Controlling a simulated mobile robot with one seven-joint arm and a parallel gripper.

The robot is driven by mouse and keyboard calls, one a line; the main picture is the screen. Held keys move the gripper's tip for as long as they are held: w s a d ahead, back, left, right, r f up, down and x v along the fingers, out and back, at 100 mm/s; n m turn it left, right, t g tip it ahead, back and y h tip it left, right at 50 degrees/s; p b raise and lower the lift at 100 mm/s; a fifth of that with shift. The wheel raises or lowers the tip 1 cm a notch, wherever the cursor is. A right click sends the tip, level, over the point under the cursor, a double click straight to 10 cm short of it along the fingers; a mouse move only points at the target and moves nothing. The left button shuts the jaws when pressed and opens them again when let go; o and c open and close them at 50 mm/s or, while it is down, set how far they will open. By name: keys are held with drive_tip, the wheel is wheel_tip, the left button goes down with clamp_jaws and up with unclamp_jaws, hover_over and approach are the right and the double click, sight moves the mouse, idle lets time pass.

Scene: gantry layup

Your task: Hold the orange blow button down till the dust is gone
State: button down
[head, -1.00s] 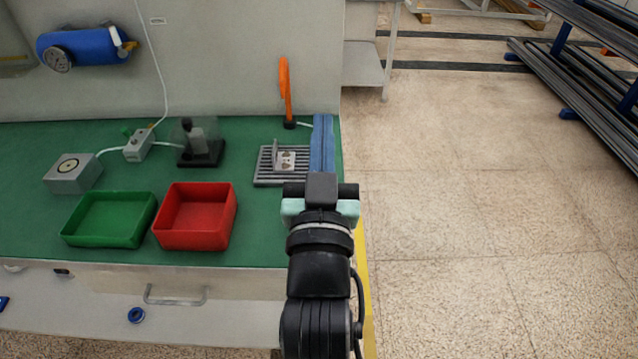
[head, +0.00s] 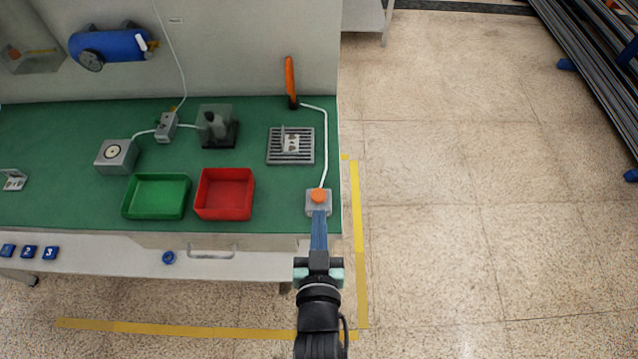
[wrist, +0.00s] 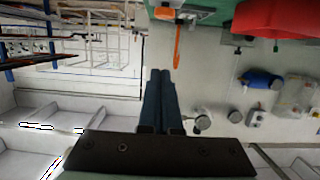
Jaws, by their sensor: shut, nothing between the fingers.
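The orange blow button (head: 318,195) sits on a small grey box (head: 327,207) at the front right corner of the green bench. My gripper (head: 319,214) is shut and empty. Its blue fingers point at the box, with the tips just in front of the button in the head view; I cannot tell whether they touch the box. An orange nozzle (head: 290,80) stands behind a slatted grate (head: 275,157) bearing a pale metal part (head: 291,143). Dust is too small to make out.
A red bin (head: 224,213) and a green bin (head: 157,212) stand left of the button box. A white hose (head: 326,150) runs from the box to the nozzle.

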drive_tip(key=shift+s+f, duration=0.2)
drive_tip(key=shift+s, duration=0.35)
drive_tip(key=shift+w, duration=0.15)
drive_tip(key=p, duration=0.1)
hover_over(319, 200)
drive_tip(key=shift+s+f, duration=0.25)
drive_tip(key=shift+f, duration=0.35)
drive_tip(key=shift+s+f, duration=0.2)
drive_tip(key=shift+f, duration=0.35)
wheel_tip(319, 200, down, 3)
drive_tip(key=shift+s+f+b, duration=0.1)
drive_tip(key=shift+f+b, duration=0.1)
drive_tip(key=shift+b, duration=0.55)
drive_tip(key=shift+f, duration=0.35)
drive_tip(key=shift+f, duration=0.1)
